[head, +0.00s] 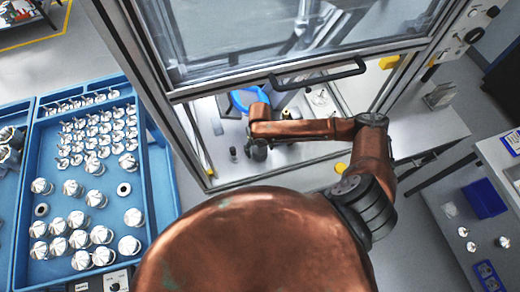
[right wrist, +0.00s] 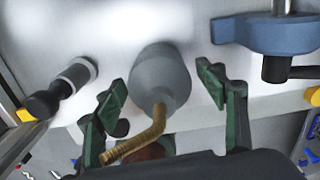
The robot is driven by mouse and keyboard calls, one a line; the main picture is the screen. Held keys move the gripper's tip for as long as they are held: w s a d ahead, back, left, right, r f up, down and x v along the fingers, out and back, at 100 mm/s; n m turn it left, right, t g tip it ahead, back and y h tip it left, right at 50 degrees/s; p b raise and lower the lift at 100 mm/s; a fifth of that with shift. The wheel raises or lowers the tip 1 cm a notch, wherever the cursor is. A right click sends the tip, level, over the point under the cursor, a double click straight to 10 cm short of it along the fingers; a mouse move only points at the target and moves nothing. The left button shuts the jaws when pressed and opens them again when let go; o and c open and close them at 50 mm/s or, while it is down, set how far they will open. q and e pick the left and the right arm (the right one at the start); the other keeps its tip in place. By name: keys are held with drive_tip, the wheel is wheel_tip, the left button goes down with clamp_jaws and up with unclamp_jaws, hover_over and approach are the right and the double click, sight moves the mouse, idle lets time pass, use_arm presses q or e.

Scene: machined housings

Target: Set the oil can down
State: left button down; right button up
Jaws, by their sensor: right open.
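The oil can (right wrist: 160,75) is grey and rounded with a bent brass spout. In the right wrist view it stands on a pale surface, between the fingers of my right gripper (right wrist: 162,82). The green-padded fingers are spread, with a visible gap on each side of the can. In the head view my right gripper (head: 257,152) is low inside the framed enclosure, near its front. I cannot tell the can apart from the gripper there. My left gripper is not in view.
A dark-tipped cylinder (right wrist: 62,88) stands left of the can, and a blue block with a metal post (right wrist: 262,33) is at right. The enclosure's raised glass door (head: 285,45) hangs above my arm. A blue tray (head: 70,185) of metal parts lies left.

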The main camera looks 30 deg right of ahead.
wheel_tip(320, 180, up, 12)
drive_tip(key=shift+r+b, duration=0.1)
drive_tip(key=shift+b, duration=0.75)
drive_tip(key=shift+s, duration=0.1)
